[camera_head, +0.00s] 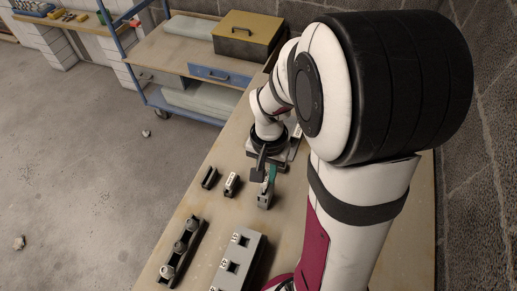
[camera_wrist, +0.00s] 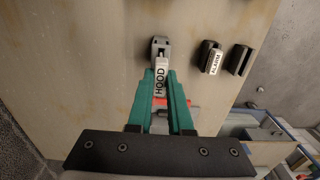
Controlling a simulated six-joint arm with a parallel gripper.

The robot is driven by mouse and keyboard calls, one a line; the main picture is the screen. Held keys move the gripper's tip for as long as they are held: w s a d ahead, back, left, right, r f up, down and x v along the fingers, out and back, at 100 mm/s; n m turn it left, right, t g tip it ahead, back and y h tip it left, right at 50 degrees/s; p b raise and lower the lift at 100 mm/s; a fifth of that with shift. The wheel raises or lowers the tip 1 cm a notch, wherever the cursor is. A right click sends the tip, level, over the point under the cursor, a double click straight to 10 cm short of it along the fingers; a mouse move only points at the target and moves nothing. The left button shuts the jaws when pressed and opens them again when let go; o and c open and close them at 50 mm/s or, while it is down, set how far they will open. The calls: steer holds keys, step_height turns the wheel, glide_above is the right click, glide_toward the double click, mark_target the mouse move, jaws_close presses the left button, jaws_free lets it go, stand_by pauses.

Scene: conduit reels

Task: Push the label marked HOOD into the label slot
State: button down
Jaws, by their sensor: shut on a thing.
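The white label marked HOOD (camera_wrist: 159,82) is between the teal fingers of my gripper (camera_wrist: 160,80), which is shut on it. Its lettering runs along the fingers in the wrist view. The label's far end meets a grey holder (camera_wrist: 160,45) just beyond the fingertips; I cannot tell whether it sits in the holder's slot. In the head view my gripper (camera_head: 270,178) points down close above the grey holder (camera_head: 264,201), and the label cannot be made out there.
A dark holder with a white label (camera_wrist: 210,58), apparently ALARM, and an empty-looking dark holder (camera_wrist: 239,58) stand to the right in the wrist view. In the head view, a grey socket box (camera_head: 258,248) and a dark rail with knobs (camera_head: 190,242) are nearer. A blue cart (camera_head: 150,85) stands behind.

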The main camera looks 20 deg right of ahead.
steer(key=shift+f, duration=1.9)
stand_by(0.9)
steer(key=c, duration=0.5)
jaws_free()
steer(key=shift+r, duration=3.5)
steer(key=s+a+r+n, duration=0.1)
steer(key=s+a+r, duration=0.1)
steer(key=s, duration=0.3)
steer(key=s+a+r+n+y, duration=0.1)
steer(key=s+a+r, duration=0.1)
steer(key=s+a, duration=0.2)
steer(key=s+a+r+n, duration=0.1)
steer(key=s+a+r, duration=0.1)
steer(key=s+a, duration=0.2)
steer(key=shift+s+a+r+y, duration=0.1)
steer(key=shift+s+r+y, duration=0.1)
steer(key=shift+s, duration=0.35)
steer(key=shift+s+r+y, duration=0.2)
steer(key=shift+s, duration=0.3)
